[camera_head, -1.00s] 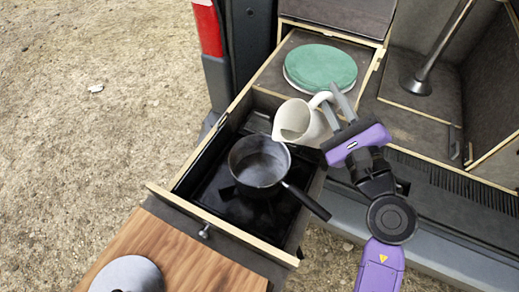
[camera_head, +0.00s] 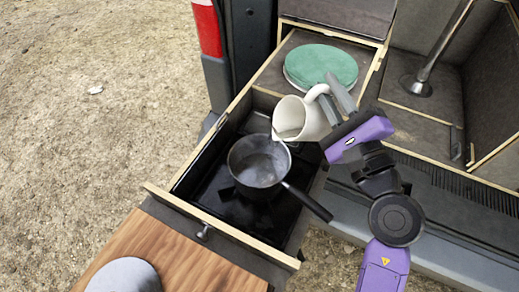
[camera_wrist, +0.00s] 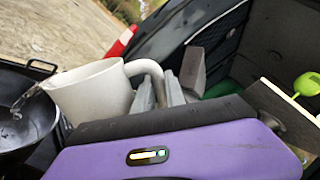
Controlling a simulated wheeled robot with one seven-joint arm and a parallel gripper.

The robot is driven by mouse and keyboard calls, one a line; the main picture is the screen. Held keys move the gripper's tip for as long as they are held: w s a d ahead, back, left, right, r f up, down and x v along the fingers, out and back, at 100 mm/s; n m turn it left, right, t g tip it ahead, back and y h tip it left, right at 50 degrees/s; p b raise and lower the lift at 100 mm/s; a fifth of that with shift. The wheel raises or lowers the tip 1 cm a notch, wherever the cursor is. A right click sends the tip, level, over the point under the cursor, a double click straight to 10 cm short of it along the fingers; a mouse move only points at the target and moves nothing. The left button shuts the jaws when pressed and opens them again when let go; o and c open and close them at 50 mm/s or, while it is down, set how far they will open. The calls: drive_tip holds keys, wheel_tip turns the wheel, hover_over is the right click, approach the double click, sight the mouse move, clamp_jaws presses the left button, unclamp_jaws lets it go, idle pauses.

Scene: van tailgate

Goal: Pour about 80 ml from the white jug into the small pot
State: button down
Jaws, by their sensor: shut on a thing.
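The white jug (camera_head: 302,117) is held by its handle in my gripper (camera_head: 335,101), which is shut on it. The jug is tilted to the left, its mouth above the far right rim of the small dark pot (camera_head: 258,168). In the wrist view the jug (camera_wrist: 95,92) tips left and clear liquid (camera_wrist: 27,98) runs from its lip down into the pot (camera_wrist: 20,150). The pot sits on the black stove (camera_head: 230,205) in the pulled-out drawer, its handle pointing to the lower right. Some liquid seems to lie in the pot; its level cannot be told.
A green round lid or plate (camera_head: 320,66) lies behind the jug. A wooden board (camera_head: 170,255) with a grey round object (camera_head: 125,275) is at the front. The drawer's wooden front edge (camera_head: 220,228) and a metal post (camera_head: 440,48) stand nearby.

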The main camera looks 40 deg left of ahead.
drive_tip(key=shift+s+a+r+n+b, duration=0.25)
drive_tip(key=shift+s+r+n, duration=0.2)
drive_tip(key=shift+r+n, duration=0.25)
idle(1.7)
